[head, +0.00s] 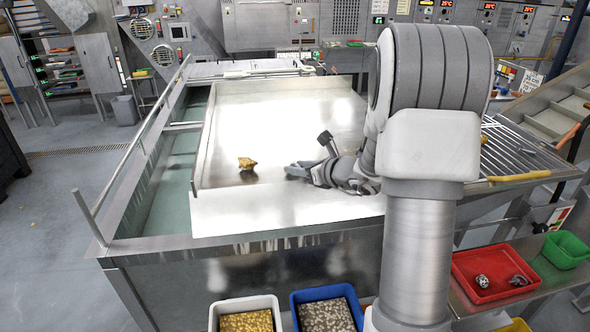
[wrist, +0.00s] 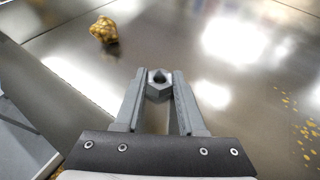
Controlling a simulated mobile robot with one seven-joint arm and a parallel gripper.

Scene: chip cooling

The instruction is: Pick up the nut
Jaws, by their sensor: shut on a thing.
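The nut (wrist: 158,88) is a small grey metal piece with a dark hole. In the wrist view it sits between the tips of my gripper (wrist: 158,80), which is shut on it. I cannot tell whether the nut touches the table below it. In the head view my gripper (head: 290,171) reaches leftward low over the shiny metal table (head: 280,115); the nut cannot be made out there.
A golden-brown lump (head: 247,163) lies on the table left of my gripper, also in the wrist view (wrist: 104,30). Bins with golden bits (head: 245,305) and grey bits (head: 325,300) stand in front. A red tray (head: 490,275) is at right. The table's middle is clear.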

